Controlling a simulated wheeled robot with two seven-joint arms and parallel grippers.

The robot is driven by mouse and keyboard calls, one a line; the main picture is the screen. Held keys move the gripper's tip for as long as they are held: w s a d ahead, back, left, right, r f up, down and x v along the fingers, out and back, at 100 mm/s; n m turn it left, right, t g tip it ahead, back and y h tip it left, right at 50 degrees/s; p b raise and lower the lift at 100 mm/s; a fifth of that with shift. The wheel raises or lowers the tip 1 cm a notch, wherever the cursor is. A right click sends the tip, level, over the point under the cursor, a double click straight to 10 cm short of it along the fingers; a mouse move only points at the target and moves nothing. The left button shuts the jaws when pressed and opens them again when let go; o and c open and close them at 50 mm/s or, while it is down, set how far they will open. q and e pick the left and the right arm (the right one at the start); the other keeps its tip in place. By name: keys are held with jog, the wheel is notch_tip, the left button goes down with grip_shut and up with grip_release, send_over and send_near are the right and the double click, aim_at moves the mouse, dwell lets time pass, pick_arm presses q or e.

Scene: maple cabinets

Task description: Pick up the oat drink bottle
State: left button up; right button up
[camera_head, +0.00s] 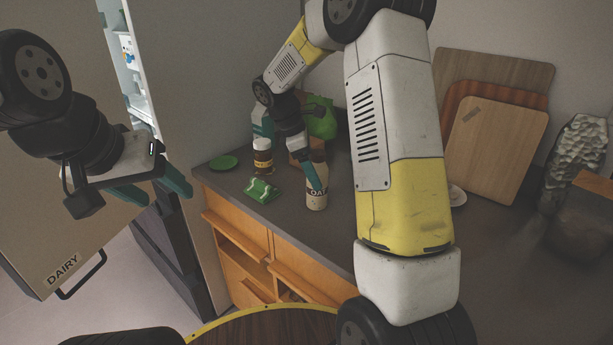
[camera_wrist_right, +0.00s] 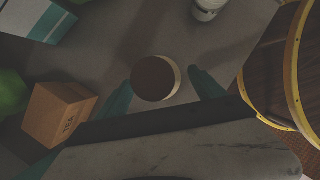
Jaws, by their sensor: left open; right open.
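The oat drink bottle (camera_head: 317,202) is cream-coloured with a dark label band that partly reads "OA". It stands upright on the dark counter. My right gripper (camera_head: 311,176) is at the bottle, with a teal finger in front of its upper part. In the right wrist view, the bottle's round brown top (camera_wrist_right: 154,77) lies between the two open fingers of the right gripper (camera_wrist_right: 163,92); no firm grip shows. My left gripper (camera_head: 158,188) is open and empty, in the air at the left, away from the counter.
A brown jar (camera_head: 263,160), a green packet (camera_head: 261,190) and a green dish (camera_head: 224,162) stand left of the bottle. A tea box (camera_wrist_right: 58,115) and green object (camera_wrist_right: 10,95) are close by. Cutting boards (camera_head: 495,140) lean at the right. The dairy cabinet (camera_head: 60,230) is at left.

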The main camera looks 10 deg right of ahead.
jog(key=shift+x, duration=1.1)
grip_shut()
jog(key=shift+r, duration=0.1)
